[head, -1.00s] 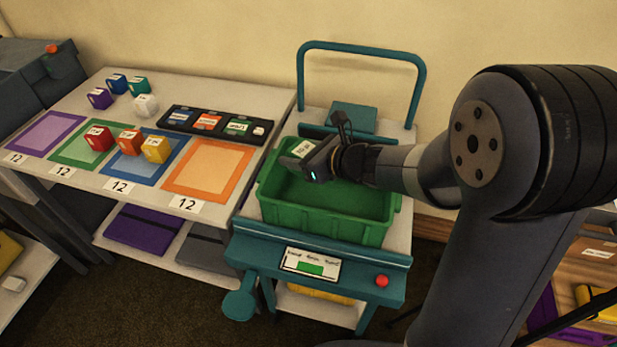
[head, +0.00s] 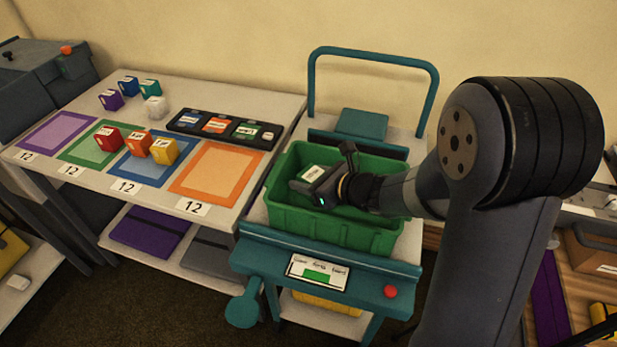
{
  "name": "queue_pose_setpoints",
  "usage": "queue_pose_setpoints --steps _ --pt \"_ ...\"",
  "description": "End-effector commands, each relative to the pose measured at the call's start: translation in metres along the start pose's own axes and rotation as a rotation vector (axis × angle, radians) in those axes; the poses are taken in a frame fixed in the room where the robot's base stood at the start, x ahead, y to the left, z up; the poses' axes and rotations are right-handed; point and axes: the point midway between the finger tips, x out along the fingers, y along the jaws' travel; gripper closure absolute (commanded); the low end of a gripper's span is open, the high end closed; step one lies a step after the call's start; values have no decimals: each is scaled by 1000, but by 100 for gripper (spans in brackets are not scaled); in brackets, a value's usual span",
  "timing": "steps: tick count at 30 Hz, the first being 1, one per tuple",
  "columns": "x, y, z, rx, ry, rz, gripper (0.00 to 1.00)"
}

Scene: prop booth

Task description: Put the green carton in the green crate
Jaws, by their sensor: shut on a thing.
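The green crate (head: 325,226) sits on the teal-framed cart, open at the top. My gripper (head: 318,186) is over the left part of the crate's opening, low near its interior. It is shut on the green carton (head: 312,172), whose white-labelled top shows just beyond the fingers. The rest of the carton is hidden by the gripper, and I cannot tell whether it touches the crate floor.
The table on the left holds a red (head: 108,139), an orange (head: 137,144) and a yellow carton (head: 163,151) on coloured mats, with more cartons behind. A black tray (head: 225,129) lies near the cart. The cart's handle (head: 372,58) rises behind the crate.

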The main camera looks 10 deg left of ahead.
Motion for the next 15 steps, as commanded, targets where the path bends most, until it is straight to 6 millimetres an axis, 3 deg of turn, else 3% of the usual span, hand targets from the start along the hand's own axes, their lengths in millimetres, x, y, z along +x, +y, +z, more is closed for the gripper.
queue_pose_setpoints --steps 9,10,15 --pt "2 0 -5 -1 -1 0 76" --pt "2 0 -5 0 0 0 50" --pt "2 0 -5 0 0 0 36"
